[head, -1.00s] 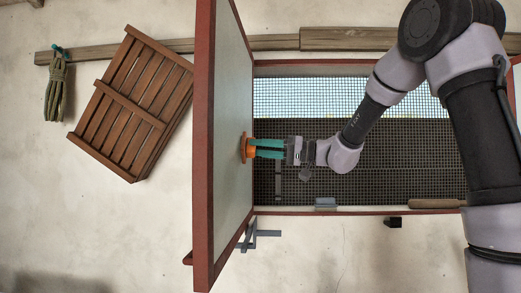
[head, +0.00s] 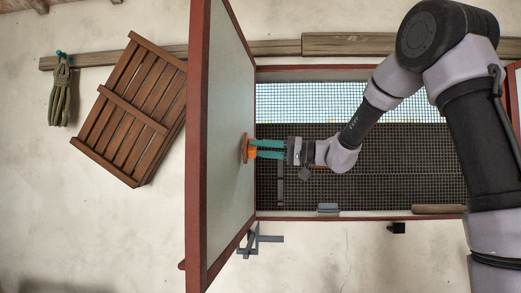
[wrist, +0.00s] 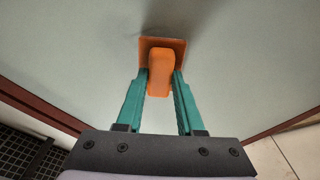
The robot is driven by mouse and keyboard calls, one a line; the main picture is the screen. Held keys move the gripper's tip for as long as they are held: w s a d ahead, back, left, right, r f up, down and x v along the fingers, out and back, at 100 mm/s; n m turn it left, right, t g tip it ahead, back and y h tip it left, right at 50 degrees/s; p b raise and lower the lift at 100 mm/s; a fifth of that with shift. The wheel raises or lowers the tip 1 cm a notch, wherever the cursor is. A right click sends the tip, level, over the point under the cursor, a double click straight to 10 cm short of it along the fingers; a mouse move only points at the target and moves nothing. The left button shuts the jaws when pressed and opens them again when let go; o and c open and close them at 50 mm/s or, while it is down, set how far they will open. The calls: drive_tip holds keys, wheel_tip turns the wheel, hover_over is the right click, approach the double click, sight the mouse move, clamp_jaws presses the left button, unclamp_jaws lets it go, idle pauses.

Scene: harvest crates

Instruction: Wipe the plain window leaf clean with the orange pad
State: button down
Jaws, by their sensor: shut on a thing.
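The plain window leaf (head: 228,95) is a pale panel in a red-brown frame, swung open at the left of the window. My gripper (head: 255,149) is shut on the grip of the orange pad (head: 246,148). In the wrist view, the teal fingers (wrist: 160,85) hold the block-shaped grip, and the pad's flat orange plate (wrist: 178,48) lies against or very close to the leaf's surface (wrist: 70,50). A faint darker smudge shows on the leaf near the pad's upper left. The leaf surface behind the pad is hidden.
The window opening has a dark mesh (head: 400,165). A blue-grey block (head: 328,208) and a wooden bar (head: 438,209) sit on its lower sill. A slatted wooden crate (head: 133,110) and a coiled rope (head: 60,92) hang on the wall at left. A grey bracket (head: 258,240) is below.

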drive_tip(key=w, duration=0.7)
drive_tip(key=shift+w+d, duration=0.2)
drive_tip(key=shift+w, duration=0.15)
drive_tip(key=shift+d, duration=0.1)
idle(0.4)
drive_tip(key=shift+d, duration=2.95)
drive_tip(key=shift+s+d, duration=0.1)
drive_tip(key=shift+d, duration=1.4)
